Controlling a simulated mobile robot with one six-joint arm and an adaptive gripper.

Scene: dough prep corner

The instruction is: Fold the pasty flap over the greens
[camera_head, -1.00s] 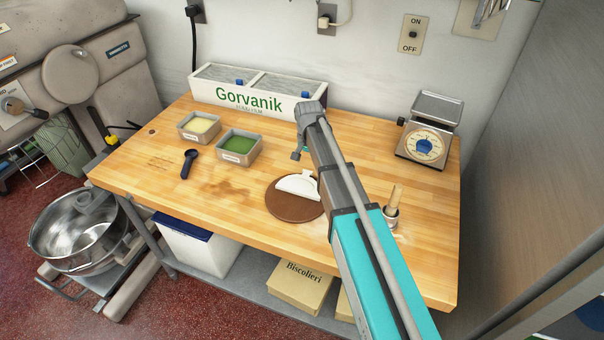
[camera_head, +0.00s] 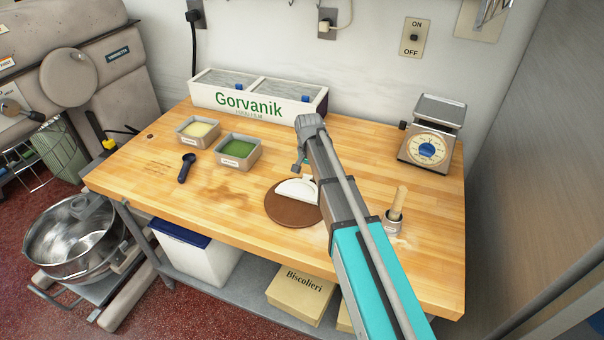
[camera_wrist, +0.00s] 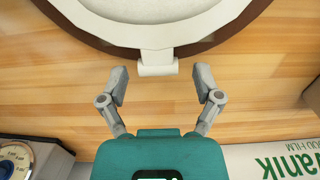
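The white pasty piece (camera_head: 293,188) lies on a round brown board (camera_head: 290,213), partly hidden behind my arm in the head view. In the wrist view the pasty (camera_wrist: 150,32) shows a pale round face with a raised rim, and a small white tab (camera_wrist: 158,68) points toward my gripper. My gripper (camera_wrist: 160,74) is open, its two fingers apart on either side of the tab's line and holding nothing. No greens show on the pasty. A grey tray (camera_head: 239,151) with green filling stands to the left of the board.
A tray of pale yellow filling (camera_head: 198,130) and a dark scoop (camera_head: 187,167) lie to the left. A Gorvanik film box (camera_head: 258,100) stands at the back. A scale (camera_head: 430,135) and a small pot with a wooden handle (camera_head: 393,222) are right. The front left table is clear.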

